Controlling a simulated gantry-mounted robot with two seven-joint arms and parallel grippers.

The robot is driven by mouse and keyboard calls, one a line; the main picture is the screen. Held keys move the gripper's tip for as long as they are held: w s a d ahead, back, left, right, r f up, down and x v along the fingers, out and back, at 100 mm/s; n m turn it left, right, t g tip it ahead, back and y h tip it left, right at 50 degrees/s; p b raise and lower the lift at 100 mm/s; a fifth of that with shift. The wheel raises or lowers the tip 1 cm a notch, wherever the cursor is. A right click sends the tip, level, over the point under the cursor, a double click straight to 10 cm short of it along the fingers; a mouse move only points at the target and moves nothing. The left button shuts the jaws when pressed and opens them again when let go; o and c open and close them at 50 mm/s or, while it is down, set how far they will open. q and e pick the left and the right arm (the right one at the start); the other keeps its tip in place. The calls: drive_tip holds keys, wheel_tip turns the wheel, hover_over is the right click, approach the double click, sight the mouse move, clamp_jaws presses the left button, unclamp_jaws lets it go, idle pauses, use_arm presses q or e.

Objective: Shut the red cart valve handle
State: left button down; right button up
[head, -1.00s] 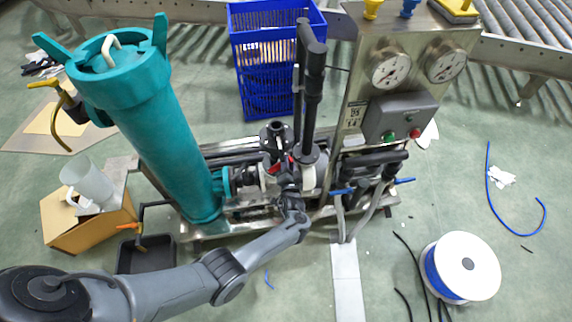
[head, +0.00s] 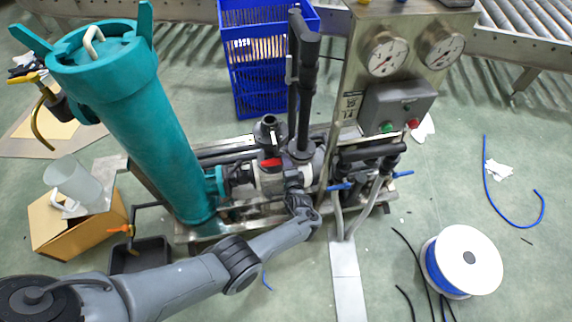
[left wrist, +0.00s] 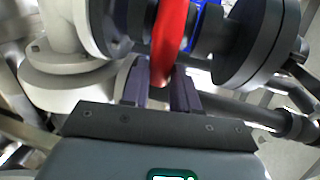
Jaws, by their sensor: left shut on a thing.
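The red cart valve handle (head: 271,163) sits on the pale valve body in the middle of the cart's pipework. In the left wrist view the red handle (left wrist: 170,40) runs down between the two dark fingers. My left gripper (head: 287,172) reaches in from the front of the cart, and its fingers are partly hidden among the pipes. In the left wrist view the left gripper (left wrist: 160,88) is shut on the handle's lower end. My right gripper is not in view.
A teal filter housing (head: 150,120) stands left of the valve. Black upright pipe (head: 306,100) rises close behind my gripper. A gauge panel (head: 395,70) and blue-handled valves (head: 340,187) are to the right. A cable spool (head: 470,258) lies on the floor.

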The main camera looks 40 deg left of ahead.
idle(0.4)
use_arm(q)
drive_tip(key=c, duration=0.9)
unclamp_jaws()
drive_tip(key=shift+o, duration=0.2)
drive_tip(key=p+v, duration=0.5)
drive_tip(key=v, duration=0.6)
drive_tip(key=shift+p, duration=0.4)
drive_tip(key=shift+a, duration=0.1)
